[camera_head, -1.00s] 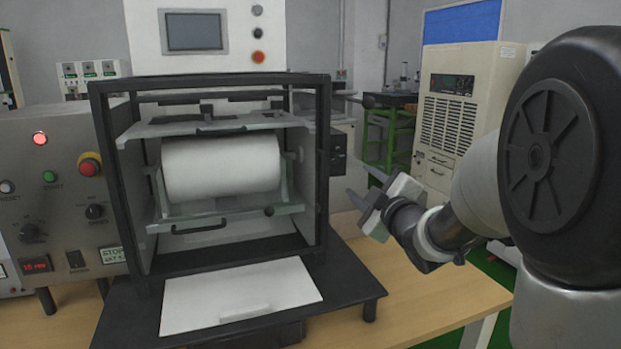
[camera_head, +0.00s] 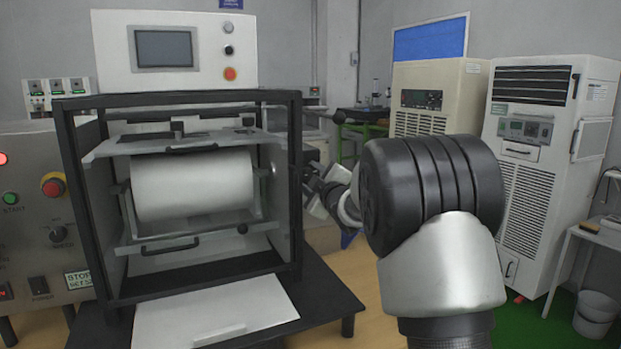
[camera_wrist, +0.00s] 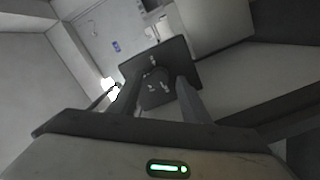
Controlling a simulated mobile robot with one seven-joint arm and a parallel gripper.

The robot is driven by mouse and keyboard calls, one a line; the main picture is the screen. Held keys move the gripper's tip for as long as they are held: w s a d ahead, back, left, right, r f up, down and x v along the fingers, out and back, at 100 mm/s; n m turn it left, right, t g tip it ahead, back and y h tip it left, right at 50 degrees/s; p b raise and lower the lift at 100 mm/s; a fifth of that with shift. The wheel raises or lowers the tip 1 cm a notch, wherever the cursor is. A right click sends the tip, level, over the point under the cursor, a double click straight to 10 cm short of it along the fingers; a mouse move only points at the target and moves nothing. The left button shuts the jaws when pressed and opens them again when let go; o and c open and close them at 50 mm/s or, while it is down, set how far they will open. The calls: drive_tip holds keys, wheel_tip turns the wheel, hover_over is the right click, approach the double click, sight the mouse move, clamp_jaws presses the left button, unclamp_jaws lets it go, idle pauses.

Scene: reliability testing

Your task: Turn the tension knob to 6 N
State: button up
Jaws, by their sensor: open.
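In the wrist view, a dark square plate (camera_wrist: 180,53) carries a dark rounded knob (camera_wrist: 154,92) with small pale marks. The marks are too small to read. My gripper (camera_wrist: 160,100) is open, one finger on each side of the knob as seen here; I cannot tell whether they touch it. In the head view, my gripper (camera_head: 314,180) is beside the right side of the black-framed roller machine (camera_head: 295,200). It is small there and partly hidden by my own arm. The knob cannot be made out in the head view.
A white roller (camera_head: 190,187) sits inside the frame, above a pale sheet (camera_head: 215,312). A control panel (camera_head: 30,260) with buttons and a black rotary knob (camera_head: 57,234) stands at left. White cabinets stand at right.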

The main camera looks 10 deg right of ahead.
drive_tip(key=shift+w, duration=0.25)
drive_tip(key=c, duration=1)
drive_tip(key=shift+c, duration=0.2)
